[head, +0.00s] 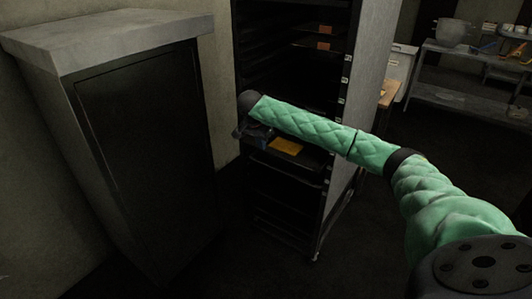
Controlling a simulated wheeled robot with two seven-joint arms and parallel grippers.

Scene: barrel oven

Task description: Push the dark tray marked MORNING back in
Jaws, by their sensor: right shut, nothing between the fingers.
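A dark tray (308,158) with a yellow label (286,146) sits at mid height in the tall rack. The writing on the label is too small to read, so I cannot tell if it says MORNING. My right arm, in a green quilted sleeve, reaches across from the right. My right gripper (241,133) is shut and empty, near the tray's left end. It is dark and partly hidden by the wrist; I cannot tell if it touches the tray. My left gripper is not in view.
The rack (345,110) holds more dark trays above, with orange labels (324,30). A dark-fronted cabinet (140,150) with a pale top stands close on the left. A metal shelf (460,95) with a pot stands at the back right. Dark floor lies open in front.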

